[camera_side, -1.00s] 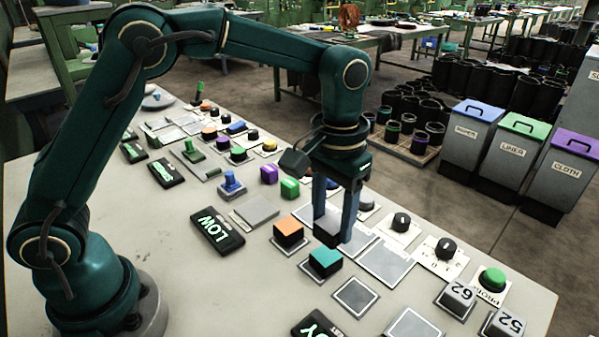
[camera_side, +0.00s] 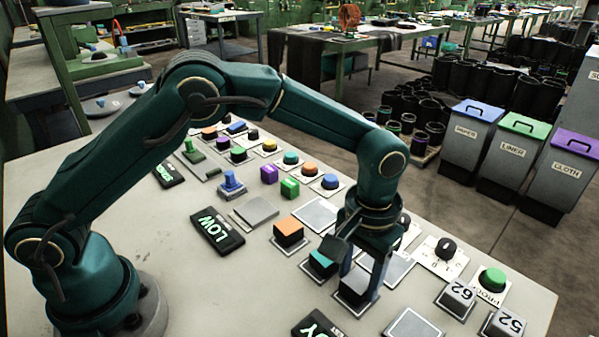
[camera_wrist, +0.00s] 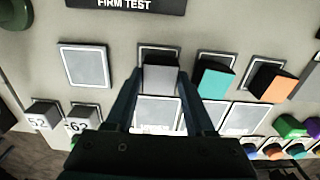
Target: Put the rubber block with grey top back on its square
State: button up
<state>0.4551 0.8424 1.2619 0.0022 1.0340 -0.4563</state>
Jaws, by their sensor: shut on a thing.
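The rubber block with grey top (camera_side: 354,285) is between the two fingers of my gripper (camera_side: 358,291), which is shut on it. In the side view it is at its dark, light-edged square, whose near edge shows below it. In the wrist view the grey top (camera_wrist: 160,77) sits between the fingertips (camera_wrist: 160,80), and part of the square (camera_wrist: 160,49) shows beyond it. The block looks roughly upright. I cannot tell whether its base touches the square.
The teal-topped block (camera_side: 323,262) stands close beside my gripper, with the orange-topped block (camera_side: 289,229) farther along the row. An empty pale square (camera_wrist: 84,64) lies on the other side. Number blocks (camera_side: 458,297) and a green button (camera_side: 491,280) are nearby.

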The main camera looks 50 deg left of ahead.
aim_at(358, 280)
jog(key=o, duration=1.3)
jog(key=shift+f, duration=0.1)
jog(key=shift+c, duration=0.2)
jog(key=s+a+r+t, duration=0.1)
jog(key=a+r, duration=0.1)
jog(key=r, duration=0.6)
jog(key=a+r, duration=0.2)
jog(key=r, duration=0.6)
jog(key=s+a+f+t, duration=0.1)
jog(key=s+a+t, duration=0.3)
jog(key=s+a, duration=0.7)
jog(key=s, duration=0.3)
jog(key=shift+a+f+t, duration=0.3)
jog(key=shift+f, duration=0.05)
